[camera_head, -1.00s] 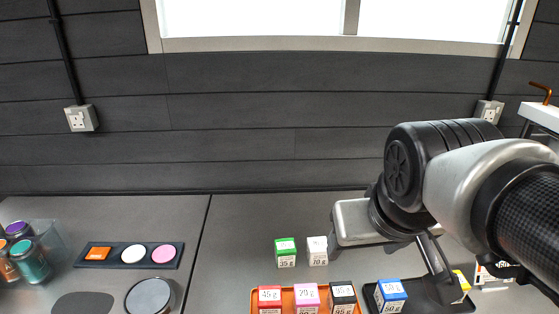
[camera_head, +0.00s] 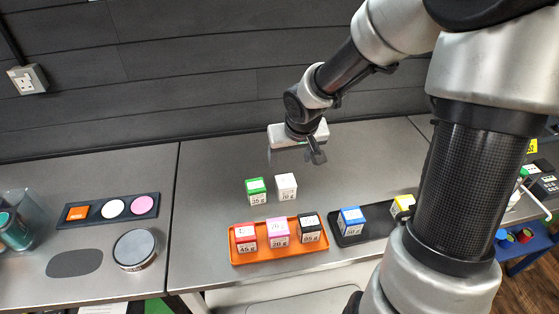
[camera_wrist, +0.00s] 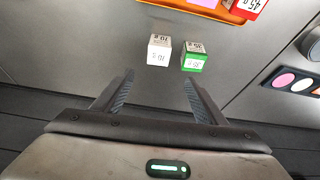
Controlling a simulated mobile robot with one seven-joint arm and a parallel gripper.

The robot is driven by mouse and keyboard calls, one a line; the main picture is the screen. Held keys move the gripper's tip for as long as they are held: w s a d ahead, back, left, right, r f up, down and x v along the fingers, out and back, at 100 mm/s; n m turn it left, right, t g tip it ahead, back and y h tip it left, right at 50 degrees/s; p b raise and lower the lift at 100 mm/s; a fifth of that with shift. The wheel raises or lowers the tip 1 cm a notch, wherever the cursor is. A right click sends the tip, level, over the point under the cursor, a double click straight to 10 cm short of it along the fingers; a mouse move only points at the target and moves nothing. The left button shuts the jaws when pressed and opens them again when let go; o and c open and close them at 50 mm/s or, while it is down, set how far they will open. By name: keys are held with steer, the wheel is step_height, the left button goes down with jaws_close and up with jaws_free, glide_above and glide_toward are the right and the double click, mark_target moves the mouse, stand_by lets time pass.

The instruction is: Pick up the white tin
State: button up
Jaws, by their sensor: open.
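The white tin (camera_head: 286,187) is a small box with a printed label. It stands on the grey counter behind the orange tray, just right of the green tin (camera_head: 256,191). My gripper (camera_head: 316,152) is above the counter, behind and to the right of the white tin, and holds nothing. In the wrist view the white tin (camera_wrist: 159,49) lies beyond the open fingers (camera_wrist: 158,90), roughly in line with the gap between them. The green tin (camera_wrist: 194,57) is close to its right there, with a narrow gap.
An orange tray (camera_head: 236,262) holds red, pink and black tins in front of the white tin. A dark tray (camera_head: 378,233) with blue and yellow tins is to its right.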

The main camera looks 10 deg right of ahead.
mark_target(286, 181)
steer(key=b+x, duration=0.2)
steer(key=x, duration=0.9)
steer(key=shift+f+b, duration=0.3)
steer(key=shift+f, duration=0.05)
steer(key=f, duration=0.2)
steer(key=f+b, duration=0.1)
steer(key=f, duration=0.1)
steer(key=shift+w+d+f, duration=0.1)
steer(key=shift+w+d, duration=0.05)
steer(key=shift+w, duration=0.2)
steer(key=shift+w+f, duration=0.25)
steer(key=shift+f, duration=0.2)
steer(key=shift+r, duration=0.1)
steer(key=c, duration=1.2)
